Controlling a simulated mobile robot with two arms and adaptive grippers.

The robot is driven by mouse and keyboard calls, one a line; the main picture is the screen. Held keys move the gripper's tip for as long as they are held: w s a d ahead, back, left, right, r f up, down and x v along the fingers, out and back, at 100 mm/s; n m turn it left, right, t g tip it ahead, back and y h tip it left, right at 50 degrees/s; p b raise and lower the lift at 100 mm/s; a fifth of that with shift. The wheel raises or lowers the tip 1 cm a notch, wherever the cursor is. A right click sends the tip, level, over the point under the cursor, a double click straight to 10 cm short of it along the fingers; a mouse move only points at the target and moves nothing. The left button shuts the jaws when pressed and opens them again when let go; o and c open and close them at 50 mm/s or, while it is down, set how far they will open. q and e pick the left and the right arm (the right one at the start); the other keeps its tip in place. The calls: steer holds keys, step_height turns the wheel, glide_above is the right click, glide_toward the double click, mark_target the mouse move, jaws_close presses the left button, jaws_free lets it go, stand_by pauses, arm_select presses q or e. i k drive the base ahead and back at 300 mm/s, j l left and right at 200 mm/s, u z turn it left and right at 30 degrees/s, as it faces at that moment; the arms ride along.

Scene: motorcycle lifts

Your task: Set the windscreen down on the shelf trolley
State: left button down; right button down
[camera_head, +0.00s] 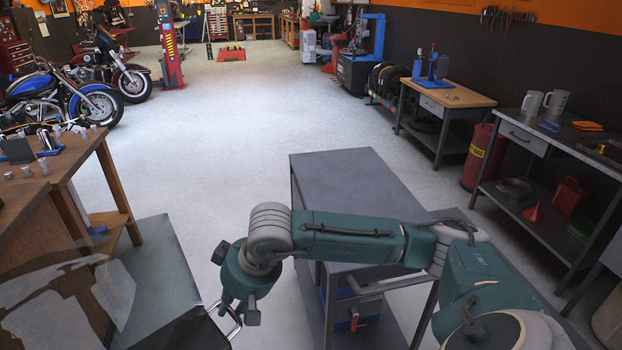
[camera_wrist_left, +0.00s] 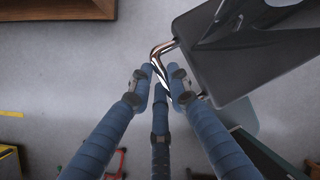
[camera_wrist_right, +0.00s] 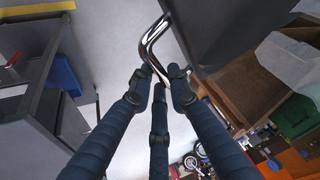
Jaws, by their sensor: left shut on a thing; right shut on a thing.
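The windscreen (camera_head: 155,265) is a large, partly see-through panel at the lower left of the head view, with bent chrome bars at its dark lower part. My right gripper (camera_head: 232,312) is shut on one chrome bar, which shows close up in the right wrist view (camera_wrist_right: 152,45). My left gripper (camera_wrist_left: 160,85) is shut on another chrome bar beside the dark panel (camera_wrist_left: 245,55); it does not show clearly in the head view. The grey shelf trolley (camera_head: 352,172) stands right of the windscreen, its top bare where visible. My right arm hides its near part.
A wooden bench (camera_head: 50,190) with small parts stands close on the left, behind the windscreen. A grey workbench (camera_head: 545,140) and a red cylinder (camera_head: 478,155) are on the right. The floor beyond the trolley is clear. Motorcycles (camera_head: 60,100) stand at the far left.

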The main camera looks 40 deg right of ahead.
mark_target(359, 190)
steer(key=i, duration=0.7)
steer(key=i+j+z, duration=0.1)
steer(key=i, duration=0.6)
steer(key=i+z, duration=0.75)
steer(key=i+j+z, duration=0.15)
steer(key=i+z, duration=0.4)
steer(key=z, duration=0.25)
steer(key=i+z, duration=0.25)
steer(key=z, duration=0.2)
steer(key=i+z, duration=0.2)
steer(key=z, duration=0.2)
steer(key=i+z, duration=0.2)
steer(key=z, duration=0.15)
steer(key=i+l+z, duration=0.1)
steer(key=z, duration=0.3)
steer(key=i+j+z, duration=0.1)
steer(key=i+z, duration=0.25)
steer(key=k, duration=0.05)
